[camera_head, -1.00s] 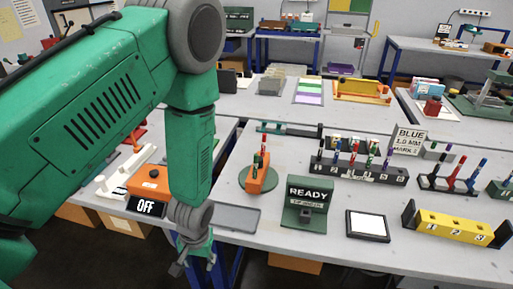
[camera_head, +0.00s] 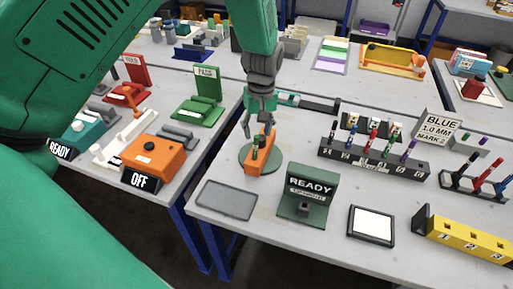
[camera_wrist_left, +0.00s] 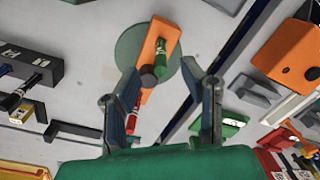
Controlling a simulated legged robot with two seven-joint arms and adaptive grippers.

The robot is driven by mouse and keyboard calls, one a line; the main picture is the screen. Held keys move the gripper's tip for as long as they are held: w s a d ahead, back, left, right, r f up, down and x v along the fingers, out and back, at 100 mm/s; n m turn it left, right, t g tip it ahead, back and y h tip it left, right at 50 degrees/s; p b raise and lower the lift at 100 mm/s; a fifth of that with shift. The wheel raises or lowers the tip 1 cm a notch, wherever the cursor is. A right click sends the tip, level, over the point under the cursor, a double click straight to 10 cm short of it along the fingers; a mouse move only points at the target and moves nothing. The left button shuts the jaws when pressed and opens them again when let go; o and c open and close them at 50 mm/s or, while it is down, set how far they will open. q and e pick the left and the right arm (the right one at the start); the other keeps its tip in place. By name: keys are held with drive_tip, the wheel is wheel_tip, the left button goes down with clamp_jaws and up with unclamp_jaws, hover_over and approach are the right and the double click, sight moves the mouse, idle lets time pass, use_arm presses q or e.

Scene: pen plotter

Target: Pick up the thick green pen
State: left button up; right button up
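A thick green pen (camera_head: 255,148) stands in an orange holder (camera_head: 264,160) on a round green disc (camera_head: 273,163). In the left wrist view the green pen (camera_wrist_left: 162,60) is at the upper middle, with a red pen (camera_wrist_left: 133,117) nearer the camera. My left gripper (camera_head: 258,129) is open and empty, just above and behind the green pen in the head view. In the wrist view its fingers (camera_wrist_left: 162,72) spread on both sides of the orange holder. The red pen is mostly hidden by the gripper in the head view. My right gripper is not in view.
A pen rack (camera_head: 370,162) with several pens stands to the right, behind a green READY stand (camera_head: 307,200). A grey tray (camera_head: 227,200) lies in front of the disc. A yellow numbered block (camera_head: 468,238) is at the right. A gap separates the left table.

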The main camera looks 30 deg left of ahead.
sight(255, 158)
use_arm(q)
drive_tip(key=f, duration=0.4)
drive_tip(key=shift+w+a, duration=0.15)
drive_tip(key=shift+w, duration=0.2)
drive_tip(key=shift+s+f, duration=0.25)
drive_tip(key=shift+f, duration=0.25)
drive_tip(key=f, duration=0.2)
drive_tip(key=f+p, duration=0.1)
drive_tip(key=f, duration=0.1)
drive_tip(key=shift+w+a+f, duration=0.1)
drive_tip(key=shift+a, duration=0.15)
drive_tip(key=shift+c, duration=1.3)
clamp_jaws()
